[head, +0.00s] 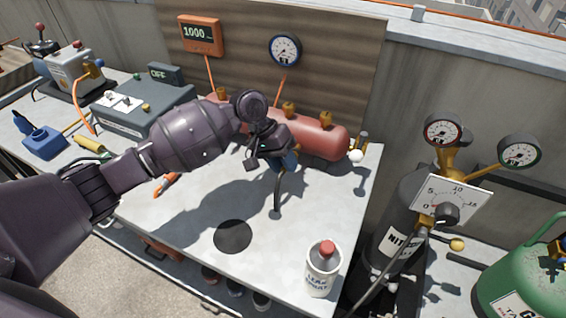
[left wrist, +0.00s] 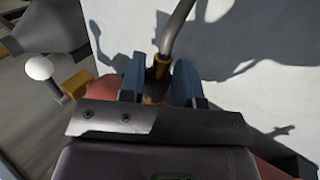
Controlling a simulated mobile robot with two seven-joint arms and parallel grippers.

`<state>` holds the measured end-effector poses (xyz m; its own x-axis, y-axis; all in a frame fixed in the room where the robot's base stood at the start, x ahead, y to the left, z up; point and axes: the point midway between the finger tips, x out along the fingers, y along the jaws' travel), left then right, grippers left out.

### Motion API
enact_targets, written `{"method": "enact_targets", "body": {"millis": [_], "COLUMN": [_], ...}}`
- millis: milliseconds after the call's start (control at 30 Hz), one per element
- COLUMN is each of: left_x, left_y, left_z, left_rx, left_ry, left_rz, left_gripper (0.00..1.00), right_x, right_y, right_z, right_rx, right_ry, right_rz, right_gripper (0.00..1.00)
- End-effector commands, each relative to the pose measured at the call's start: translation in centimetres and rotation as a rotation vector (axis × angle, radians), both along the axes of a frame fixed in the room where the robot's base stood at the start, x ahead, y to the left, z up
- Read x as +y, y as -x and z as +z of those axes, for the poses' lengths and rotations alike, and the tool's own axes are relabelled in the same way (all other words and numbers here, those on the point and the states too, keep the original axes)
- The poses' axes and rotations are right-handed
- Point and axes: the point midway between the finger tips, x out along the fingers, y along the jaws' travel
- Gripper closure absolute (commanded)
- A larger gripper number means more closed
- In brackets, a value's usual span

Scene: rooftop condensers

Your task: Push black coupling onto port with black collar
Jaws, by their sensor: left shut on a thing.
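My left gripper (head: 287,161) is in front of the red manifold (head: 318,137), close to its front side. In the left wrist view its two blue fingers (left wrist: 158,80) are shut on the end of a dark hose (left wrist: 176,30), with a brass-coloured part between them. The hose hangs down toward the table in the head view (head: 278,193). Brass ports (head: 288,108) stand on the manifold. The black collar cannot be told, and contact with a port is hidden. My right gripper is out of view.
A white bottle (head: 322,270) with a red cap stands at the table's front right. A black disc (head: 233,236) lies on clear tabletop. A grey OFF box (head: 145,107) is left of the manifold. A nitrogen cylinder (head: 395,230) with gauges stands right of the table.

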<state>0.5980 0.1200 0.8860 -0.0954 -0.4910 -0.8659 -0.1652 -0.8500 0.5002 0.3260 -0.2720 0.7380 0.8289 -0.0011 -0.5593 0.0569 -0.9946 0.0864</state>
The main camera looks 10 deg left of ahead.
Motion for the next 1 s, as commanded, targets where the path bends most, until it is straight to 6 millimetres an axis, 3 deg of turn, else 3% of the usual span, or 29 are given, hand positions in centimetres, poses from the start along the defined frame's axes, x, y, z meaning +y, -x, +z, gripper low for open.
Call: {"method": "enact_targets", "body": {"millis": [733,767,933,1000], "left_x": [-0.12,-0.12,-0.11,-0.11], "left_y": [-0.60,-0.60,-0.60,-0.59], "left_z": [0.05,0.05,0.04,0.03], "left_rx": [-0.001,-0.001,-0.001,-0.001], "left_ry": [0.000,0.000,0.000,0.000], "left_rz": [0.001,0.001,0.001,0.001], "left_gripper": [0.98,0.68,0.42,0.40], "right_x": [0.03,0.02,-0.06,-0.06], "right_y": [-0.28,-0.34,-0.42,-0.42], "right_z": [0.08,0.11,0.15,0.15], "right_rx": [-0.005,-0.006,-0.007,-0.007], "right_ry": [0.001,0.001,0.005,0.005], "right_rz": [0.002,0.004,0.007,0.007], "right_gripper": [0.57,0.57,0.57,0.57]}}
